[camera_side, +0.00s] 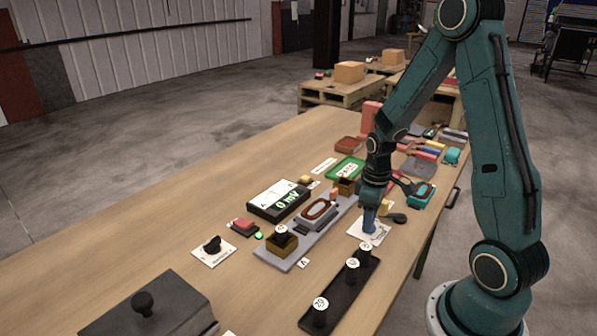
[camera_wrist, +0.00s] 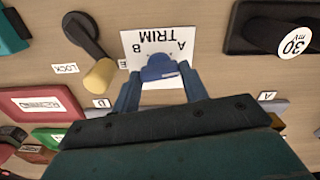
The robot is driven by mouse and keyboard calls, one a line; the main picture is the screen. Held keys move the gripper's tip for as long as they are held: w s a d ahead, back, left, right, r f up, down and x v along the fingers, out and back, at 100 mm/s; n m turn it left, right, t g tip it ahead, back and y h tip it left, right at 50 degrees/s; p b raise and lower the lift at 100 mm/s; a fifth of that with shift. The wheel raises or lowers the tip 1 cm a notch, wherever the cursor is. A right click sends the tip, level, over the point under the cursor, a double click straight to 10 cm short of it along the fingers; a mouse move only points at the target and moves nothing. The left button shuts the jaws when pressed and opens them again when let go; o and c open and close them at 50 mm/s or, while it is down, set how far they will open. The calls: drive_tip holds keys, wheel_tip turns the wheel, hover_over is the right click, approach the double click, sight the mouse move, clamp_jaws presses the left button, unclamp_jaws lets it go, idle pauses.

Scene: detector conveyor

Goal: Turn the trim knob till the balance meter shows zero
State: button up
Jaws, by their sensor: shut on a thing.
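The blue trim knob (camera_wrist: 160,68) stands on a white plate (camera_wrist: 136,42) marked TRIM, A and B in the wrist view. My gripper (camera_wrist: 160,82) has a finger on each side of the knob and is shut on it. In the side view my gripper (camera_side: 370,207) points down over the same white plate (camera_side: 356,230) and hides much of the knob. The balance meter (camera_side: 264,210) is a black box with a white face, left of my gripper. Its green display (camera_side: 287,200) reads 0 mV.
A dark lever with a tan handle (camera_wrist: 100,75) stands close beside the knob, near a LOCK label (camera_wrist: 65,69). A black tray (camera_side: 340,291) holds several pieces with white numbered tops. A grey base (camera_side: 290,255) carries a brown box.

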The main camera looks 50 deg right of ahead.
drive_tip(key=shift+w, duration=0.1)
drive_tip(key=o, duration=1)
drive_tip(key=shift+r, duration=0.15)
wheel_tip(320, 180, up, 14)
drive_tip(key=shift+f, duration=0.2)
drive_tip(key=shift+a, duration=0.1)
idle(0.4)
drive_tip(key=shift+s+a+r+m+t, duration=0.35)
drive_tip(key=shift+s+a+r+t, duration=0.6)
drive_tip(key=shift+s+a+r, duration=1.3)
drive_tip(key=shift+s+a+r+m+t, duration=0.3)
drive_tip(key=shift+s+a+r+t, duration=0.9)
drive_tip(key=shift+a, duration=2)
drive_tip(key=shift+s+a+r+m+t, duration=0.35)
drive_tip(key=shift+s+a+r+t, duration=0.3)
drive_tip(key=shift+s+a+r, duration=1.2)
drive_tip(key=shift+s+a+f, duration=0.2)
drive_tip(key=shift+a+f, duration=0.35)
drive_tip(key=shift+a, duration=0.3)
